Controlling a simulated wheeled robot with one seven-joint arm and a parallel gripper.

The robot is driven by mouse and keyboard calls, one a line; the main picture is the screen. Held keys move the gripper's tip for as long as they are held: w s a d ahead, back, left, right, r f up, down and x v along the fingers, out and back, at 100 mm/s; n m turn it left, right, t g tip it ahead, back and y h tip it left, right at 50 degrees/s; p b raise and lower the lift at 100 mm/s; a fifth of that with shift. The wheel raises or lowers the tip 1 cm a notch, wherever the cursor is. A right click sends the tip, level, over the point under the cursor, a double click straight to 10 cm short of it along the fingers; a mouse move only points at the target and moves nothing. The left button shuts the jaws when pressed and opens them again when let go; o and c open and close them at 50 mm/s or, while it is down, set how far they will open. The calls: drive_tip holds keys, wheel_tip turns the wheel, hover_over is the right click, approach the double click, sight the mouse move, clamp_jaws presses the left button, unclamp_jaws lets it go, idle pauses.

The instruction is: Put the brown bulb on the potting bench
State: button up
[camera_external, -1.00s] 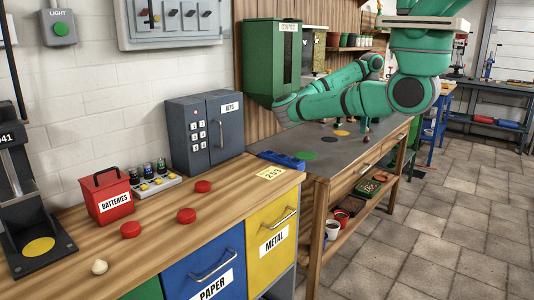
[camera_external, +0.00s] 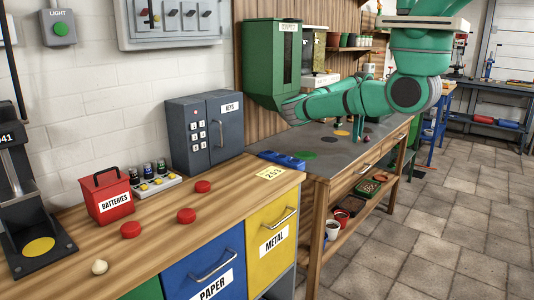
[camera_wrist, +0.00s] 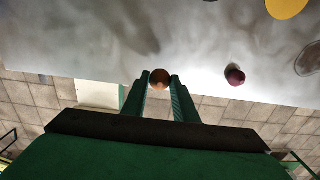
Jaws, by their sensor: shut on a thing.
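The brown bulb (camera_wrist: 160,77) is held between my gripper's fingertips (camera_wrist: 159,84) in the wrist view. Behind it is the grey top of the potting bench (camera_wrist: 100,45), close to its edge. I cannot tell whether the bulb touches the top. In the external view my gripper (camera_external: 360,138) points down over the potting bench (camera_external: 338,163), and the bulb is too small to make out there. A dark red bulb (camera_wrist: 235,75) lies on the bench to the right of my gripper in the wrist view.
Yellow (camera_external: 342,133) and green (camera_external: 304,155) discs lie on the bench top. A blue tray (camera_external: 282,159) sits at its near end. A green dispenser (camera_external: 272,60) hangs at the wall behind. Much of the bench top is clear.

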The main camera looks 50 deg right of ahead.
drive_tip(key=shift+w+d+f, duration=0.2)
drive_tip(key=shift+f, duration=0.15)
drive_tip(key=shift+w+d+f, duration=0.1)
drive_tip(key=shift+f, duration=0.8)
drive_tip(key=shift+w+d+f, duration=0.1)
drive_tip(key=shift+f, duration=0.8)
drive_tip(key=shift+f, duration=0.15)
drive_tip(key=o, duration=1)
drive_tip(key=shift+o, duration=0.2)
wheel_tip(320, 180, up, 12)
drive_tip(key=shift+r, duration=0.15)
